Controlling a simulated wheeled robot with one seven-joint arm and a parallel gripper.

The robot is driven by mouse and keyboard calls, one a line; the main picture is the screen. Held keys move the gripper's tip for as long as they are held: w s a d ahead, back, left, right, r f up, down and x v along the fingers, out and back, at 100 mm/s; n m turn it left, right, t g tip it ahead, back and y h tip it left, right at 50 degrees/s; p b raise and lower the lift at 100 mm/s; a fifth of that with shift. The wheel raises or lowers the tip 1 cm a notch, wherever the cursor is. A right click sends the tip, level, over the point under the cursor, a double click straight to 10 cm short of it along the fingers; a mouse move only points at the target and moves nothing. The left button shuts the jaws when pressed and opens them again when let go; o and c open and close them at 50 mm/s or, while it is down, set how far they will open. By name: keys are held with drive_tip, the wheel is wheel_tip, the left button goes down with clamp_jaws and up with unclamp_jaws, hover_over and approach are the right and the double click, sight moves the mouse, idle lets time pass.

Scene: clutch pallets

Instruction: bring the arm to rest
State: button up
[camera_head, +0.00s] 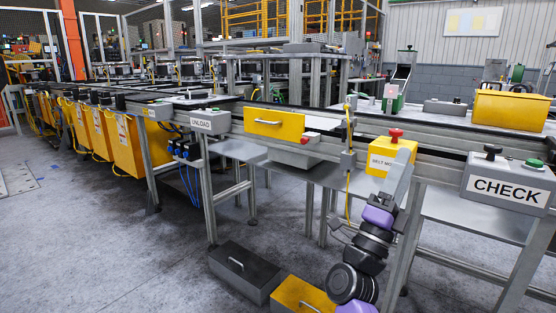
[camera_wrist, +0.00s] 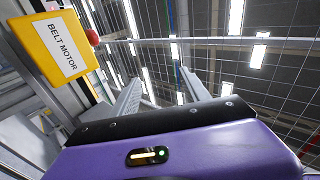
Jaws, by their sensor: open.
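My arm rises in the lower right of the head view, with dark joints and purple links, in front of the conveyor frame. My gripper (camera_head: 399,176) is at its top and points upward, in front of the yellow belt motor box (camera_head: 388,158). In the wrist view my gripper (camera_wrist: 163,84) has its two grey fingers apart, with nothing between them. Behind the fingers are the ceiling lights and roof grid. The belt motor box (camera_wrist: 62,47) with its red button stands to the left of the fingers in the wrist view.
The conveyor frame (camera_head: 440,160) runs across behind my arm. A CHECK box (camera_head: 508,185) is at the right and an UNLOAD sign (camera_head: 203,124) further left. A dark drawer box (camera_head: 243,270) and a yellow one (camera_head: 302,295) sit on the floor. The floor at left is clear.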

drive_tip(key=s+a+f+n+t+y, duration=0.2)
drive_tip(key=s+f+n+y, duration=0.85)
drive_tip(key=n, duration=0.25)
drive_tip(key=s+a+f+n+t+y, duration=0.2)
drive_tip(key=s+f+n+y, duration=0.8)
drive_tip(key=f+n, duration=0.15)
drive_tip(key=s+f+n+g, duration=0.1)
drive_tip(key=s+f+g, duration=0.2)
drive_tip(key=s, duration=0.7)
drive_tip(key=s+f+n+g, duration=0.1)
drive_tip(key=s+f+g, duration=0.2)
drive_tip(key=s, duration=0.7)
drive_tip(key=s+f+n+g, duration=0.1)
drive_tip(key=s+f+g, duration=0.2)
drive_tip(key=s, duration=0.7)
wheel_tip(320, 180, up, 27)
drive_tip(key=p, duration=2.7)
drive_tip(key=shift+a+r+h, duration=0.15)
drive_tip(key=shift+a+h, duration=0.15)
drive_tip(key=shift+h, duration=0.15)
drive_tip(key=shift+c, duration=0.2)
